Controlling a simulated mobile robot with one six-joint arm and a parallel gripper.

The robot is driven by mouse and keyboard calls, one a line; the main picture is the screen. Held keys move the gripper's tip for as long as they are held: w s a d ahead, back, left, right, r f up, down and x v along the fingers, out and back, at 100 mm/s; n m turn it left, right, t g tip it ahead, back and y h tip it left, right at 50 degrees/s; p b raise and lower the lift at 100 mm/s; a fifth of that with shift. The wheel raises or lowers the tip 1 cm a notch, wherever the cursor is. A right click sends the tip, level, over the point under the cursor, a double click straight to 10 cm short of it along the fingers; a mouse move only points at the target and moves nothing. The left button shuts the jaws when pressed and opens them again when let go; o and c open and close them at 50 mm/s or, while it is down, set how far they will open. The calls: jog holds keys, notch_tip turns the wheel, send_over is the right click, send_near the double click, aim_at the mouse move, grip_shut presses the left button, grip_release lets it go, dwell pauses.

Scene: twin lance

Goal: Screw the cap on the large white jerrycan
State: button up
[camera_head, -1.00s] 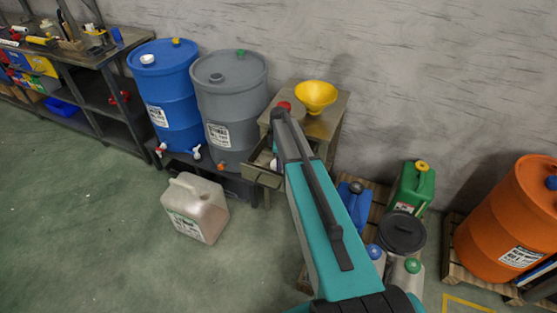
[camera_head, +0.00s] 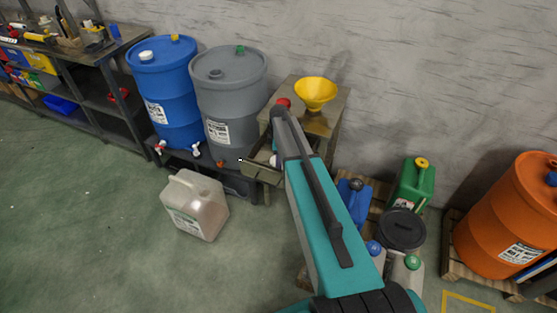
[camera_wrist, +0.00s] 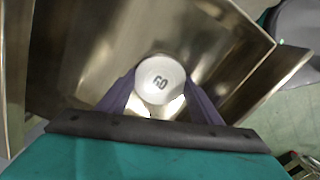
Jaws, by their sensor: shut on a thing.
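The large white jerrycan (camera_head: 197,205) stands on the green floor in front of the grey drum, with a label on its front. The cap is inside or just over an open metal drawer (camera_wrist: 85,55). In the head view my arm hides most of the gripper, at the drawer (camera_head: 258,172) of the small metal table.
The metal table (camera_head: 325,122) carries a yellow funnel (camera_head: 316,92). Blue (camera_head: 165,95) and grey (camera_head: 230,100) drums with taps stand behind the jerrycan. Small canisters stand right of my arm, with an orange drum (camera_head: 510,215) beyond. The floor left of the jerrycan is clear.

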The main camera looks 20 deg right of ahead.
jog(key=shift+r, duration=0.15)
jog(key=shift+r+p, duration=1.35)
jog(key=shift+r, duration=1.95)
jog(key=shift+a, duration=0.1)
jog(key=s+a+r+m+b, duration=0.2)
jog(key=s+a+r+m, duration=0.1)
jog(key=a+r, duration=0.4)
jog(key=s+a+r+m+b, duration=0.2)
jog(key=s+a+r+m, duration=0.2)
jog(key=a+r, duration=0.4)
notch_tip(320, 180, up, 7)
jog(key=shift+s+a+f+m, duration=0.2)
jog(key=shift+s+m, duration=0.1)
jog(key=shift+s, duration=0.6)
